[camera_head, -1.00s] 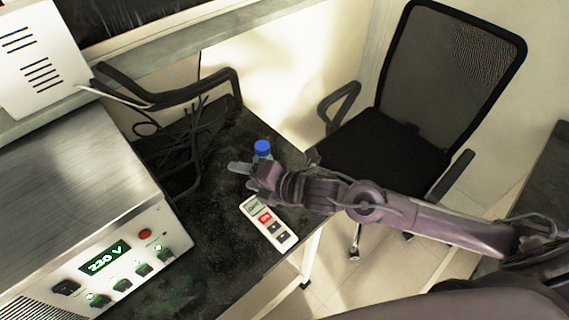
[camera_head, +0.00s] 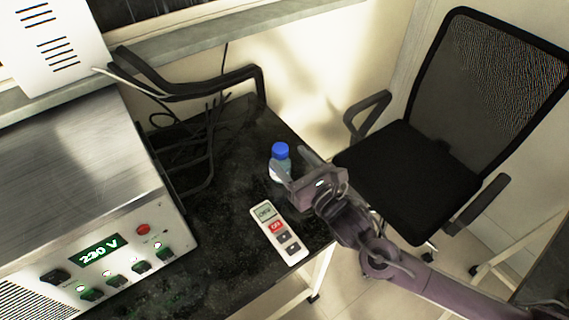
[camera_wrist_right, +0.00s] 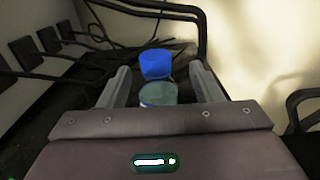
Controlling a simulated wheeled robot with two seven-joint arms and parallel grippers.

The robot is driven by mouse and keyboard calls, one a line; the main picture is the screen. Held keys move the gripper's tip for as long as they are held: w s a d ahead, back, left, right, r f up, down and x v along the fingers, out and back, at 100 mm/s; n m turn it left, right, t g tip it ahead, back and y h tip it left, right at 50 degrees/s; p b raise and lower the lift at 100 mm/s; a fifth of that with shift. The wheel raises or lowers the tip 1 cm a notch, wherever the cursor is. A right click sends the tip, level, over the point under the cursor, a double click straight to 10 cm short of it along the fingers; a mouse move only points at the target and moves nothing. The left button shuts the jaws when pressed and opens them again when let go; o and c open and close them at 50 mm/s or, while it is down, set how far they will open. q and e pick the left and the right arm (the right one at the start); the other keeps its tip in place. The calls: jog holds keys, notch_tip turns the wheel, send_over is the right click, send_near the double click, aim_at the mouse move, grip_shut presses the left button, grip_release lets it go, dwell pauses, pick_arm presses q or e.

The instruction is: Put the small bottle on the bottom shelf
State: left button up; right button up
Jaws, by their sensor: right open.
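The small bottle (camera_head: 279,163) has a blue cap and a clear, pale body. It stands upright on the black tabletop (camera_head: 225,235). My right gripper (camera_head: 289,170) is open at the bottle, with its fingers reaching toward the bottle's sides. In the right wrist view the bottle's blue cap (camera_wrist_right: 155,64) shows between the two fingertips (camera_wrist_right: 160,82), with a gap on each side. The gripper's body hides the lower part of the bottle there. My left gripper is not in view. No bottom shelf can be made out.
A white remote-like device (camera_head: 279,233) with a red button lies near the gripper. A metal power supply (camera_head: 85,180) reading 230 V stands at left. Black cables (camera_head: 205,150) lie behind. A black office chair (camera_head: 420,175) stands right of the table.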

aim_at(277, 147)
jog(key=x, duration=0.2)
jog(key=p+x, duration=0.1)
jog(key=x, duration=0.2)
jog(key=shift+w+a+r, duration=0.2)
jog(key=shift+a+r, duration=0.05)
jog(key=shift+a, duration=0.2)
jog(key=shift+w+a+f, duration=0.15)
jog(key=shift+w, duration=0.1)
jog(key=shift+c, duration=0.5)
grip_shut()
